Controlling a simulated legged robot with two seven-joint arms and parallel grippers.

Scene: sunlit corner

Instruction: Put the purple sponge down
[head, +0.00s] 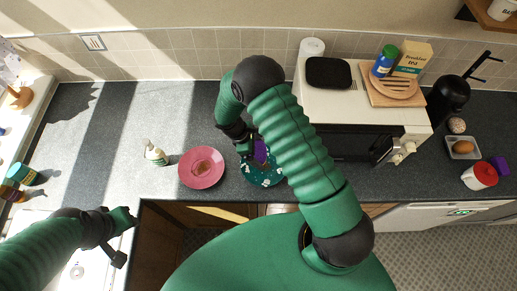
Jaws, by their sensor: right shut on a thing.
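The purple sponge (261,153) is in my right gripper (248,149), over or on the far part of a dark teal speckled plate (262,180) on the counter. The gripper is shut on the sponge; my arm hides part of the plate and its right side. I cannot tell whether the sponge touches the plate. My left gripper (127,237) is open and empty, low at the left, over the counter's front edge.
A pink plate (202,181) with a small brown item and a soap bottle (155,153) stand left of the teal plate. A microwave (352,144) stands to the right. Another purple block (500,166) lies at far right. The left back counter is clear.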

